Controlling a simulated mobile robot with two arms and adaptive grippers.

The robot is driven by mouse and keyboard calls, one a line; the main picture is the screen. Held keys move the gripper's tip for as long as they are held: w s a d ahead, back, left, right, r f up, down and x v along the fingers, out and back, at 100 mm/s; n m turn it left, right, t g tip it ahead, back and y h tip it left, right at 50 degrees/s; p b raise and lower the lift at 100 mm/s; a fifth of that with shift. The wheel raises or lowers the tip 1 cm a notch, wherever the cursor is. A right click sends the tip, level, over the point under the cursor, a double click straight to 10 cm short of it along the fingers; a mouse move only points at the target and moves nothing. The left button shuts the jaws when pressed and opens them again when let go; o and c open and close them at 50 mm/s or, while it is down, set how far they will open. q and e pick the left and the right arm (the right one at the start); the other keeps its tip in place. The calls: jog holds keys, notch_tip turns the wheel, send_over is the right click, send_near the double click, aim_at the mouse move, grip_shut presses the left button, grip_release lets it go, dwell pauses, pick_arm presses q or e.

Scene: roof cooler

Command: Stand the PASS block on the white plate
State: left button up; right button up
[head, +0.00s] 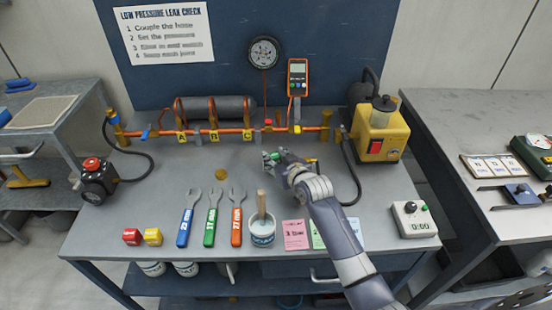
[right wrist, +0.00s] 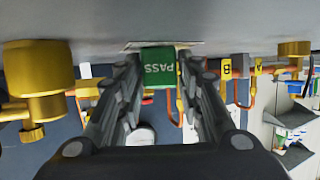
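The green PASS block (right wrist: 158,68) is between the fingertips of my right gripper (right wrist: 158,58) in the right wrist view, with its lettering inverted in that picture. The fingers close in on both sides of it. A pale rim (right wrist: 130,47), seemingly the white plate, shows at the block's tabletop end; contact between them is hard to judge. In the head view, my right gripper (head: 272,158) is low over the bench's middle, with a bit of green at its tips. The plate is mostly hidden there. My left gripper is out of view.
The copper pipe run (head: 230,130) crosses behind the gripper. A yellow pump (head: 380,125) stands to the right. Wrenches (head: 212,217), a brush pot (head: 262,230) and colored cards (head: 295,234) lie in front. Bench space (head: 170,180) is clear at left.

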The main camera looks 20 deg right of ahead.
jog(key=shift+o, duration=0.3)
jog(key=shift+r, duration=0.25)
jog(key=v, duration=1.2)
jog(key=shift+f, duration=0.1)
